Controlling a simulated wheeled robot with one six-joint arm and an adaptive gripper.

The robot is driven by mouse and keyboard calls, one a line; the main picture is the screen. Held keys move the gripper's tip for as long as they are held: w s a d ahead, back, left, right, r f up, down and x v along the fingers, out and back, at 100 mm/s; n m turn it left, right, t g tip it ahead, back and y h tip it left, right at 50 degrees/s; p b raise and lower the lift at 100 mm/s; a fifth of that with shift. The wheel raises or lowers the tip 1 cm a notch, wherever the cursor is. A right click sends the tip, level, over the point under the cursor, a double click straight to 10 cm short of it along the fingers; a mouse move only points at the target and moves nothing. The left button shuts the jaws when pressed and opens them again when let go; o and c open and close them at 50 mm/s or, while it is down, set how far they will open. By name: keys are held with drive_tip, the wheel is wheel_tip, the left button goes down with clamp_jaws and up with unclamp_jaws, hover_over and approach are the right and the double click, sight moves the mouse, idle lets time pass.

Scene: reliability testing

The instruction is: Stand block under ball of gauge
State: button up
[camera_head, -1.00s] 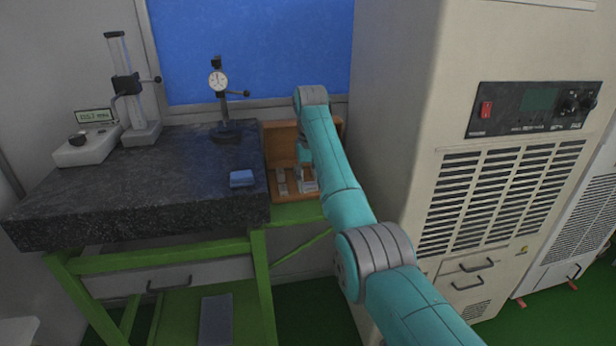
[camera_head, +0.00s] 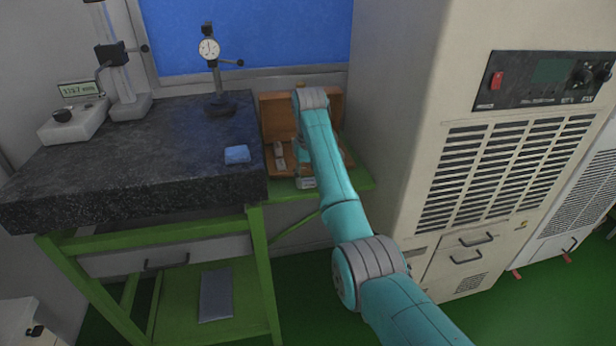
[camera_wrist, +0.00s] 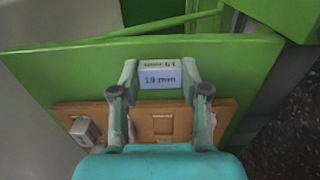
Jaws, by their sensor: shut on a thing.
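A pale block (camera_wrist: 160,75) with a label that seems to read "19 mm" sits between the fingertips of my gripper (camera_wrist: 160,88) in the wrist view. The fingers are shut on its sides. In the head view my gripper (camera_head: 305,181) is low at the front of the wooden case, partly hidden by my arm. The dial gauge (camera_head: 209,50) stands upright on a dark base at the back of the granite plate (camera_head: 110,175). Its ball tip is too small to make out.
The open wooden case (camera_head: 277,115) lies on a green shelf (camera_head: 345,185) right of the plate. Another block (camera_wrist: 84,132) is in it beside an empty square recess. A blue cloth (camera_head: 237,154) lies on the plate. A height stand (camera_head: 130,105) is at left; a tall cabinet (camera_head: 400,150) at right.

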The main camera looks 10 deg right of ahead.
drive_tip(key=shift+f, duration=0.25)
drive_tip(key=o, duration=1.3)
drive_tip(key=shift+c, duration=0.2)
